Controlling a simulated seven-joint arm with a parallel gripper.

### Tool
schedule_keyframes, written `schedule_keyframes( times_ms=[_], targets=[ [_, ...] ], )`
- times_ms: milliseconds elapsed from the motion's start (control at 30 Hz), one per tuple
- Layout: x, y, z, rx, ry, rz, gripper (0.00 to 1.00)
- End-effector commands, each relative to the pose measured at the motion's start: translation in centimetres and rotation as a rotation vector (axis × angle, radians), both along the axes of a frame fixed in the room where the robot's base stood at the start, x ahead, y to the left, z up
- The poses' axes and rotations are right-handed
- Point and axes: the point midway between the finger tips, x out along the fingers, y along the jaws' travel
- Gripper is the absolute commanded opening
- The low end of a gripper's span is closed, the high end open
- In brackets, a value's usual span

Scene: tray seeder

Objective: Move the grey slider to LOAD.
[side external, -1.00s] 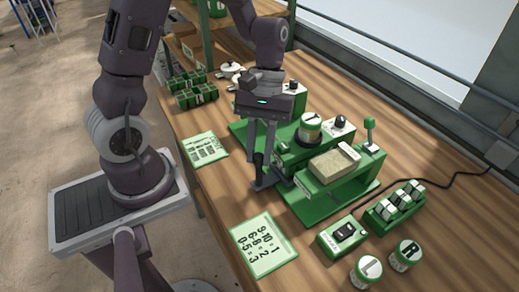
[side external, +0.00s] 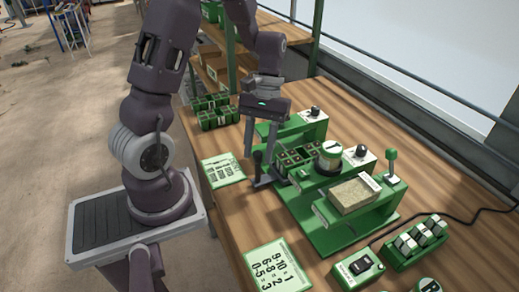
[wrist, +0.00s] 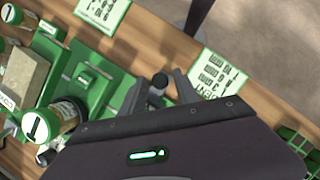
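The grey slider (side external: 262,181) is at the left end of the green seeder (side external: 335,236), with a dark upright knob (side external: 258,158). The knob (wrist: 160,80) also shows in the wrist view, with grey parts just below it. My gripper (side external: 261,154) points down at the slider, and its two fingers stand apart on either side of the knob. In the wrist view my gripper (wrist: 161,92) is open, with gaps visible between the knob and the fingers. I cannot make out a LOAD mark.
A green cell tray (side external: 297,157), a round canister (side external: 330,156) and a tan block (side external: 354,194) sit on the seeder right of my gripper. A green-knobbed lever (side external: 391,165) stands farther right. Number card (side external: 275,268) and chart card (side external: 222,169) lie flat on the table.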

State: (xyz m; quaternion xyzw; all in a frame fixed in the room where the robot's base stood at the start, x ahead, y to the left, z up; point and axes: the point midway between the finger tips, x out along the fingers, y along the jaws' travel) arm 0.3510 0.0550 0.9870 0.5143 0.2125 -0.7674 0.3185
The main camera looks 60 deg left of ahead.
Motion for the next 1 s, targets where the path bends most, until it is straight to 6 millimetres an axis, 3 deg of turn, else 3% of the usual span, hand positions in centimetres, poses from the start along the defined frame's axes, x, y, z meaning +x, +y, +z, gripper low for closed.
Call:
schedule_keyframes(
  times_ms=[300, 700, 1000],
  targets=[
    [0.0, 0.0, 0.1, 0.0, 0.001, 0.0, 0.43],
    [1.9, 1.8, 6.2, 0.001, -0.001, 0.0, 0.43],
    [1.9, 1.9, 6.6, 0.0, 0.001, -0.001, 0.43]
  ],
)
